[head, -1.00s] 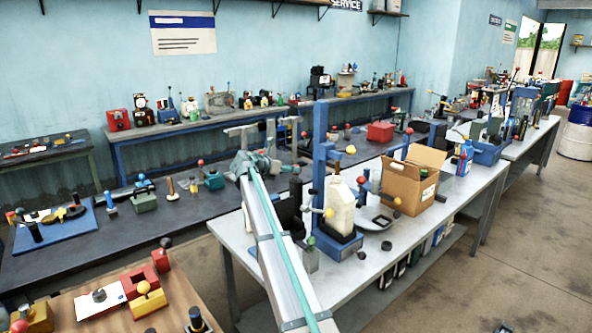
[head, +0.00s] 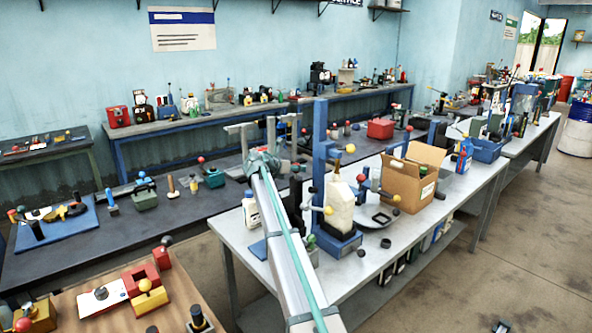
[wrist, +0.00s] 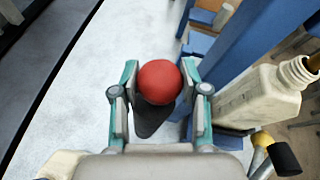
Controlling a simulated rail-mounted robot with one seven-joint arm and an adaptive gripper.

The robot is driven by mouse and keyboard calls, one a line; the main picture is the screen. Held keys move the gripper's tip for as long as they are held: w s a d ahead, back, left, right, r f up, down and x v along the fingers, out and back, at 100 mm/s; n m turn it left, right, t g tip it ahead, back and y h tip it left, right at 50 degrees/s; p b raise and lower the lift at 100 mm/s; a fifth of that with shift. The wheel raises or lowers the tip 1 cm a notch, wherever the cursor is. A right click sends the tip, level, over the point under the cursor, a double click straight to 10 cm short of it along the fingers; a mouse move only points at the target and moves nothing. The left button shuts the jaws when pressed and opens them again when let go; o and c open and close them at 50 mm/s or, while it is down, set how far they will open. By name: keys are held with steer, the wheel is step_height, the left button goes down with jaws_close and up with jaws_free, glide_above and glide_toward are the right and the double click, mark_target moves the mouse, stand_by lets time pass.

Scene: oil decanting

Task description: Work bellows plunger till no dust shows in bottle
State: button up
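In the wrist view a round red knob (wrist: 160,82) sits between the two fingers of my gripper (wrist: 160,75), with a dark shape below it. The fingers stand apart on either side of the knob; firm contact cannot be made out. A cream bottle (head: 340,212) with a brown neck stands on a dark and blue base beside the blue post; it also shows in the wrist view (wrist: 262,97), right of my gripper. Whether dust shows in it cannot be told. In the head view my arm hides the knob, and my fingertips are not clear.
The blue post (head: 320,150) rises close to the right of my gripper. A yellow-and-black knob (wrist: 275,150) is near at lower right. A white bottle (head: 250,208) stands left of my arm. A cardboard box (head: 410,178) is farther right on the grey bench (head: 370,265).

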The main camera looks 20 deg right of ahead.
jaws_close()
steer(key=shift+w+r+p, duration=0.1)
steer(key=shift+r+p, duration=1.55)
steer(key=shift+r, duration=1.1)
steer(key=o, duration=0.8)
jaws_free()
steer(key=shift+r, duration=0.15)
steer(key=shift+o, duration=0.5)
steer(key=v, duration=1.2)
